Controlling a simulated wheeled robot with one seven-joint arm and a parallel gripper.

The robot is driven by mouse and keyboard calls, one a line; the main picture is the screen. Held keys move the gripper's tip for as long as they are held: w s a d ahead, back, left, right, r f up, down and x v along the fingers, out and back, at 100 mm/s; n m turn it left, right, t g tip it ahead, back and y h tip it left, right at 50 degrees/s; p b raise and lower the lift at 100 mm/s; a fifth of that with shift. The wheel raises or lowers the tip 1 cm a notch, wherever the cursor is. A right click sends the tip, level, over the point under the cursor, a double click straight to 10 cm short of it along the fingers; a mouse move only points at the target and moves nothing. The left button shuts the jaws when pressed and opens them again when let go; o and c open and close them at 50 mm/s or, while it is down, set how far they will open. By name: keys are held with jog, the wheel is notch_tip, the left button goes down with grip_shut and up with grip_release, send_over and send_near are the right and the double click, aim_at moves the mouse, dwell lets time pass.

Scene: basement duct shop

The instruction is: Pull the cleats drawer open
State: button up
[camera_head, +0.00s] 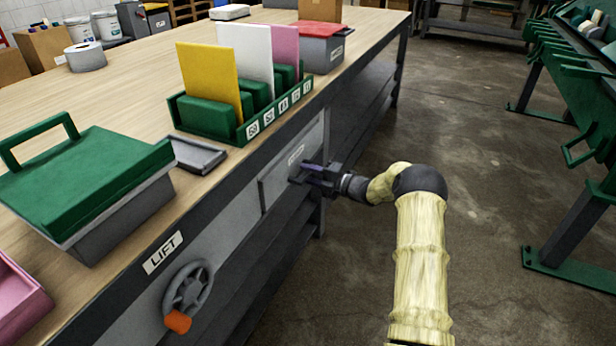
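A grey drawer front (281,176) with a small white label (296,155) is set in the side of the long workbench, under the green card rack. The label is too small to read. The drawer front looks flush or nearly flush with the bench side. My gripper (306,177) is at the lower right part of this front, with its dark fingers against or very close to it. Any handle there is hidden by the fingers. I cannot tell whether the fingers are shut on it.
The workbench top (130,75) carries a green-lidded box (85,180), a green rack (215,118) with cards, and a red-lidded box (320,48). A LIFT handwheel (188,290) sticks out at lower left. A green stand (575,130) is at right; the floor (465,130) between is clear.

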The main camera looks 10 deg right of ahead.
jog(key=shift+w+a, duration=0.15)
jog(key=shift+a, duration=0.05)
jog(key=shift+c, duration=0.2)
grip_shut()
